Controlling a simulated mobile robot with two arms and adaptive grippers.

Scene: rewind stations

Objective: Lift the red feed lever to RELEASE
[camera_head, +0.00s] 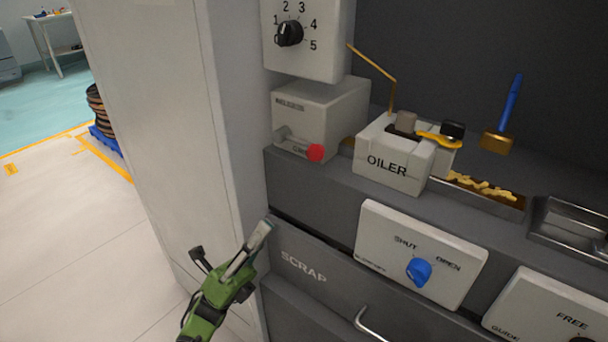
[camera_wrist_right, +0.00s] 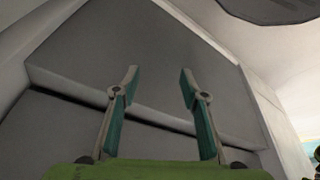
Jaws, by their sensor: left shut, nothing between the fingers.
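The red feed lever (camera_head: 315,152) has a round red knob on a grey arm, mounted on the front of a light grey box. Its knob is low, beside the lower label; the upper label is small and hard to read. My left gripper (camera_head: 264,232) is green with grey fingers. It is shut and empty, below and left of the lever and apart from it, near the scrap drawer's left edge. My right gripper (camera_wrist_right: 158,76) shows in the right wrist view, open and empty, with dark grey panels beyond it. The lever does not show there.
A dial panel (camera_head: 304,42) hangs above the lever box. The oiler (camera_head: 388,163) stands close on its right. The scrap drawer (camera_head: 318,283) and a blue SHUT/OPEN knob (camera_head: 418,271) are below. A pale cabinet side (camera_head: 155,120) rises at left; open floor lies beyond.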

